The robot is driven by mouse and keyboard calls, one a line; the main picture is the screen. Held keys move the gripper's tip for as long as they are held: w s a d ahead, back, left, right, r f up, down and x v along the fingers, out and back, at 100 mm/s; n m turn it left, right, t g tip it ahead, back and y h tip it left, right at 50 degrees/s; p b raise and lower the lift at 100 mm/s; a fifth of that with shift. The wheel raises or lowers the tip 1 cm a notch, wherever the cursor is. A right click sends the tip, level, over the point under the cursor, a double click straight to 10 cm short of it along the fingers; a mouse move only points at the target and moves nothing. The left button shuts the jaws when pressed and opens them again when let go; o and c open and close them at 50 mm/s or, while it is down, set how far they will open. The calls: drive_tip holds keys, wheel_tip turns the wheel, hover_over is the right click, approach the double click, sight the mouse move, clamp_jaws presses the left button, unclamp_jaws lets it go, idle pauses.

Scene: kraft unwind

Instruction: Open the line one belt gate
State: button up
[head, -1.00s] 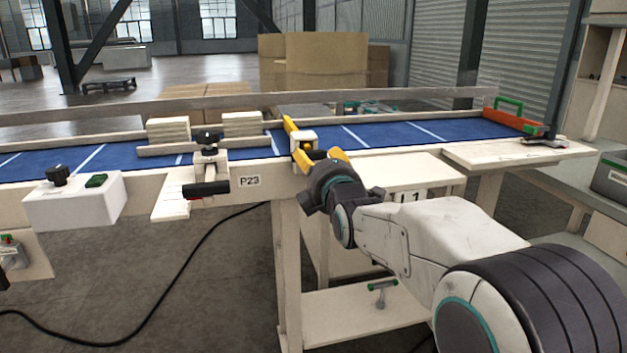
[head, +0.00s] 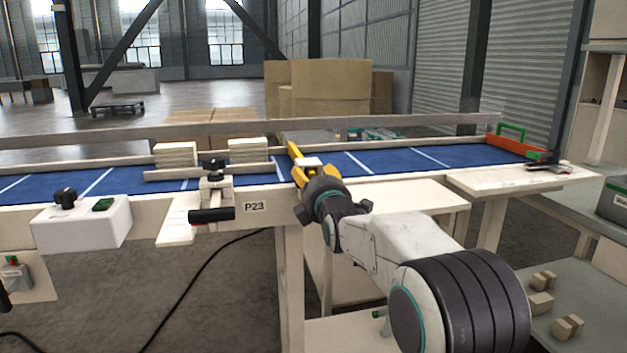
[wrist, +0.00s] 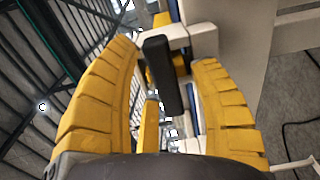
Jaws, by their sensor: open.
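The belt gate is a yellow bar (head: 293,150) with a white block (head: 309,161), set at the near edge of the blue belt (head: 375,161) in the head view. The bar reaches over the belt. A black handle (wrist: 160,70) stands in the middle of the wrist view, with white blocks and yellow parts (wrist: 152,108) behind it. My gripper (wrist: 168,58) has its yellow fingers spread, one on each side of the handle, with gaps visible. In the head view my gripper (head: 312,172) overlaps the gate's near end and hides the handle.
Left of the gate, a clamp with a black-and-red handle (head: 212,215) stands by a P23 label (head: 254,207). A white control box (head: 82,222) is farther left. Pale stacks (head: 248,150) lie on the belt. An orange end stop (head: 513,143) is at right.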

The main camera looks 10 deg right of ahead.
drive_tip(key=shift+r, duration=0.1)
drive_tip(key=c, duration=0.9)
drive_tip(key=shift+r, duration=0.15)
drive_tip(key=shift+c, duration=1)
